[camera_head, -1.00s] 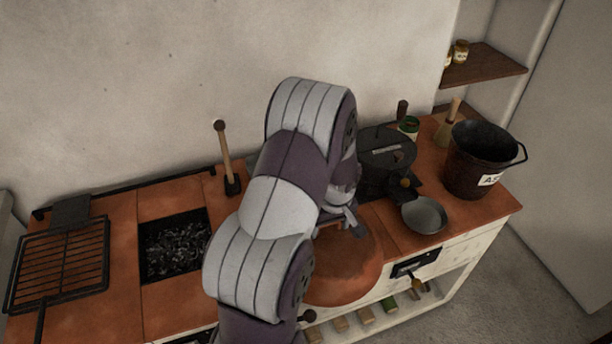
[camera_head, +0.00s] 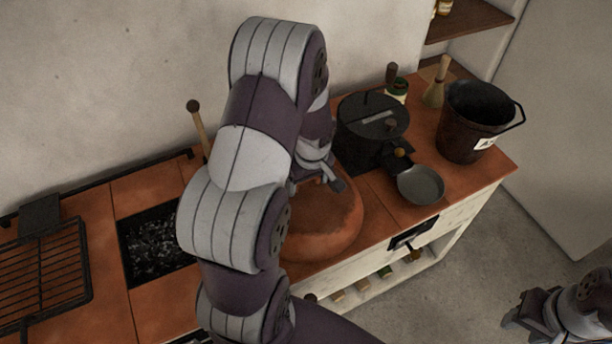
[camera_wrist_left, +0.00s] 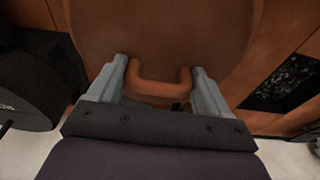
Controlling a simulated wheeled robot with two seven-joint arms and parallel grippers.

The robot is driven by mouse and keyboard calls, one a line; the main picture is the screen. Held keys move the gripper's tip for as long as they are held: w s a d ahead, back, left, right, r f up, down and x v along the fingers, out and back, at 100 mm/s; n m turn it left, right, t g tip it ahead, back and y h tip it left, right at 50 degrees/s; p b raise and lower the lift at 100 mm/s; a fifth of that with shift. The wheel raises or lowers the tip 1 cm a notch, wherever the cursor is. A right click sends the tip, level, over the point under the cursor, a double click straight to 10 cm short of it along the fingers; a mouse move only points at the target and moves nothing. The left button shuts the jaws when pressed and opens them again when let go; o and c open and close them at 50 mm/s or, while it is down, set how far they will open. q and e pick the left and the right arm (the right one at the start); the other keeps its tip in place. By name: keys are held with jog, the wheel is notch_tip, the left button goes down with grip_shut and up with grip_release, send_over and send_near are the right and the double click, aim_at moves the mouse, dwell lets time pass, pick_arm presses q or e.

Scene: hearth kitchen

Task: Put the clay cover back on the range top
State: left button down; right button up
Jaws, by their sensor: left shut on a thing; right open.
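The clay cover (camera_head: 325,228) is a rounded terracotta dome near the front edge of the range top, right of the coal opening (camera_head: 152,245). My left arm hides part of it. My left gripper (camera_head: 325,178) is shut on its loop handle, which shows between the fingers in the left wrist view (camera_wrist_left: 160,89). I cannot tell whether the cover rests on the tiles or hangs just above them. The coal opening in the range top (camera_head: 155,306) is uncovered. My right gripper (camera_head: 515,312) is open and empty, beyond the counter at lower right.
A black grill rack (camera_head: 42,275) lies at the left. A dark lidded pot (camera_head: 370,145), a small pan (camera_head: 420,184) and an ash bucket (camera_head: 475,120) stand to the right. A wooden-handled tool (camera_head: 197,125) stands behind the coals.

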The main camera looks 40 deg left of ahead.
aim_at(310, 193)
pick_arm(q)
jog(key=shift+w+f, duration=0.1)
jog(key=shift+c, duration=0.8)
grip_release()
jog(key=shift+a+f, duration=0.1)
jog(key=shift+a, duration=0.05)
jog(key=shift+o, duration=0.8)
jog(key=shift+a+f, duration=0.1)
jog(key=shift+a, duration=0.05)
notch_tip(310, 193, up, 12)
jog(key=d, duration=0.2)
jog(key=s+d+f+m+h, duration=0.1)
jog(key=s+d+m, duration=0.7)
jog(key=d+m, duration=0.3)
jog(key=shift+s+d+f+m+t+h+p, duration=0.25)
jog(key=shift+d+m+p, duration=0.2)
jog(key=shift+m, duration=0.35)
